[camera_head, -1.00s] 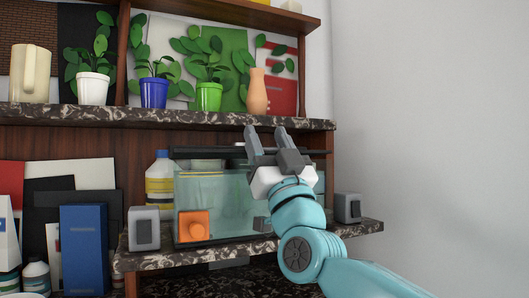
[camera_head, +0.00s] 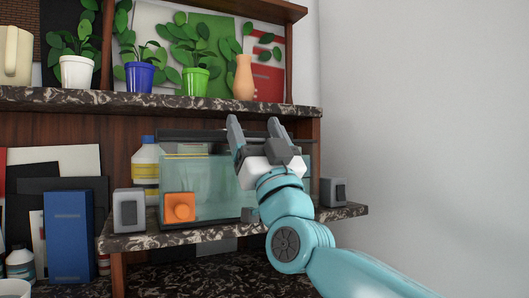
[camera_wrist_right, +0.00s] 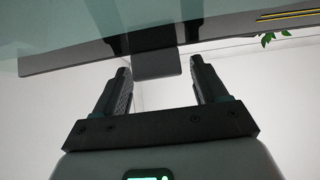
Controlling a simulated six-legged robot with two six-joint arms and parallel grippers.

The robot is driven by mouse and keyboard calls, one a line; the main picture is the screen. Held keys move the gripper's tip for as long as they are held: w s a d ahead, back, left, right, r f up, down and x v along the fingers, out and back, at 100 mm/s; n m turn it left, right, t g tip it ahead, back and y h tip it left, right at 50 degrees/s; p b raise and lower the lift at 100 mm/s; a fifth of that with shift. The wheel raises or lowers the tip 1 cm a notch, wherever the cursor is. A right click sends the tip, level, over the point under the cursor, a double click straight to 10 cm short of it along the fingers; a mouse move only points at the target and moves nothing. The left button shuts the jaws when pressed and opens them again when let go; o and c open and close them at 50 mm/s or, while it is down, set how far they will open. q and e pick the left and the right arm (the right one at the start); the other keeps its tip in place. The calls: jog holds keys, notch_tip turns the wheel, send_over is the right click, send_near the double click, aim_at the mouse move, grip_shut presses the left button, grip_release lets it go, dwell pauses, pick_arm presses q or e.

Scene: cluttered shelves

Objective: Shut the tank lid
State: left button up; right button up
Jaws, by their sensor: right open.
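The glass tank (camera_head: 210,200) stands on the lower shelf, with yellow lines near its top left. A dark lid (camera_head: 190,137) shows as a bar along the tank's top; its exact tilt is hard to tell. My right gripper (camera_head: 255,127) is open and empty, fingers pointing up, in front of the tank's upper right part and hiding some of it. In the right wrist view, a grey tab (camera_wrist_right: 157,65) on a dark edge lies beyond and between the open fingertips (camera_wrist_right: 160,75). My left gripper is not in view.
An orange block with a knob (camera_head: 180,207) is at the tank's front left. Grey boxes stand at left (camera_head: 129,210) and right (camera_head: 333,191). A bottle (camera_head: 146,165) is behind left. Above, a shelf (camera_head: 150,103) holds potted plants and a vase (camera_head: 244,78).

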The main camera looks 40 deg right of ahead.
jog(key=b+v, duration=0.2)
jog(key=v, duration=1.4)
jog(key=shift+w+d, duration=0.1)
